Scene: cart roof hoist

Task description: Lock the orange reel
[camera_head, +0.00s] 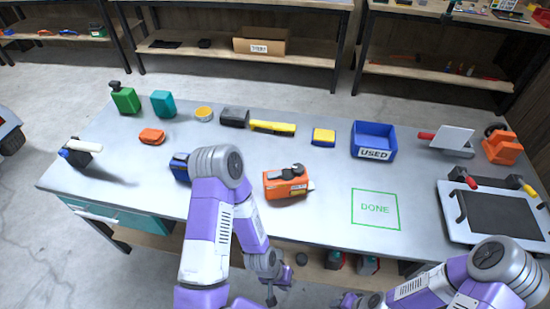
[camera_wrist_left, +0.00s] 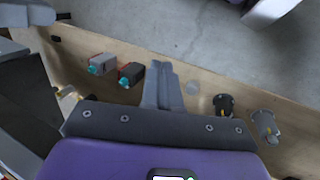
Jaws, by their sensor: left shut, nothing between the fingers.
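An orange reel (camera_head: 284,184), a boxy orange body with grey and dark parts on top, sits on the grey table near its front edge, a little left of centre. My left gripper (camera_head: 271,294) hangs low in front of the table edge, apart from the reel. In the left wrist view its fingers (camera_wrist_left: 163,84) are together, with nothing between them, over the wooden lower shelf. The reel does not show in that view. My right arm comes in at the lower right; its fingers are not visible.
A blue device (camera_head: 180,167) is partly hidden behind my left arm. A green DONE square (camera_head: 376,209) is bare. A blue USED bin (camera_head: 373,140) stands behind it. A tray with a dark panel (camera_head: 495,216) and another orange item (camera_head: 499,147) are at the right.

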